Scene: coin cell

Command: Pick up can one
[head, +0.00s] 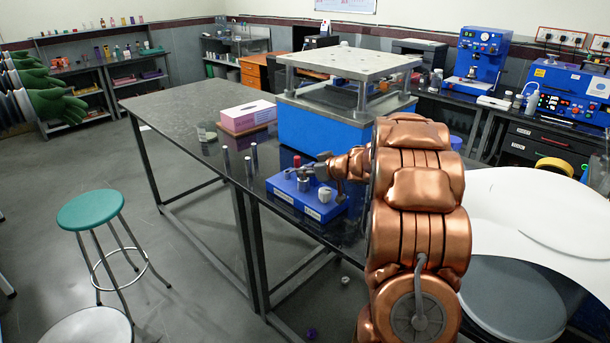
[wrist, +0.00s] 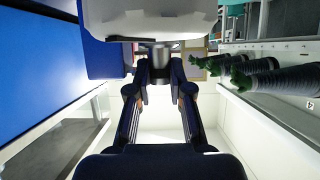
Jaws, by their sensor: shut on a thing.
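A blue block (head: 284,190) with labels on its front stands on the dark table. A small grey metal can (head: 303,184) is at my gripper (head: 313,172), over the block's left part. A second, paler can (head: 325,195) stands on the block's right part, apart from the gripper. In the wrist view my gripper (wrist: 161,75) is shut on a grey cylindrical can (wrist: 161,60), with a finger on each side. I cannot tell whether the held can touches the block. Neither can shows a readable number.
Several slim cylinders stand left of the block, one (head: 248,167) close by. A pink tissue box (head: 247,117) and a blue press with a metal top plate (head: 345,62) are behind. The left of the table (head: 180,108) is clear. A green stool (head: 90,209) stands on the floor.

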